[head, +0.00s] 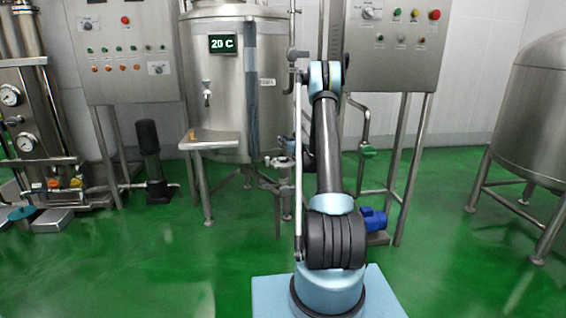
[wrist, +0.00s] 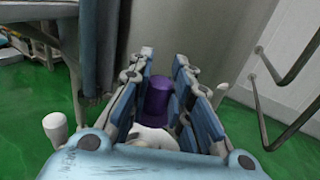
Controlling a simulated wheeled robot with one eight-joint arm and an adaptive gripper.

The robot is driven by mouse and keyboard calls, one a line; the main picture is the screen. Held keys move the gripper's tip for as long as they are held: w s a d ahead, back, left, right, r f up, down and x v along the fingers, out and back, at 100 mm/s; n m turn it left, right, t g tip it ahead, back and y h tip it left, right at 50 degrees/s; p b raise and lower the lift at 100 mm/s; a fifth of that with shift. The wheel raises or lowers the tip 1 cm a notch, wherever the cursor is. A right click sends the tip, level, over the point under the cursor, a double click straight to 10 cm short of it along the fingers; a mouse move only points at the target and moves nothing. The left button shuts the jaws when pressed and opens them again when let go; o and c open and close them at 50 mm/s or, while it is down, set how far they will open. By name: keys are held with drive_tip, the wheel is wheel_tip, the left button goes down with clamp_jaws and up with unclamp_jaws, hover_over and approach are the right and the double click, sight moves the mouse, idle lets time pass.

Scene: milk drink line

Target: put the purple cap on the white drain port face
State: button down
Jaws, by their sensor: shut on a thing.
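The purple cap (wrist: 157,100) is between the blue fingers of my gripper (wrist: 163,68) in the wrist view. My gripper is shut on it, with the fingers along its left and right sides. A rounded white part (wrist: 152,138) shows below the cap, close to the palm. I cannot tell whether it belongs to my gripper or to something else. I cannot make out the white drain port face in either view.
A steel tank (head: 222,100) with a "20 C" display stands behind my arm. A small steel shelf (head: 208,139) juts from its front. Control cabinets (head: 125,70) flank it, and pipes (wrist: 285,80) run at the right of the wrist view. Green floor (head: 140,260) is clear at the front left.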

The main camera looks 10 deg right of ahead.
sight(283, 162)
drive_tip(key=shift+f, duration=4.25)
drive_tip(key=shift+f, duration=0.15)
drive_tip(key=c, duration=1.5)
unclamp_jaws()
drive_tip(key=shift+s+a, duration=0.1)
drive_tip(key=shift+o, duration=0.2)
drive_tip(key=shift+f, duration=0.1)
drive_tip(key=shift+r, duration=0.2)
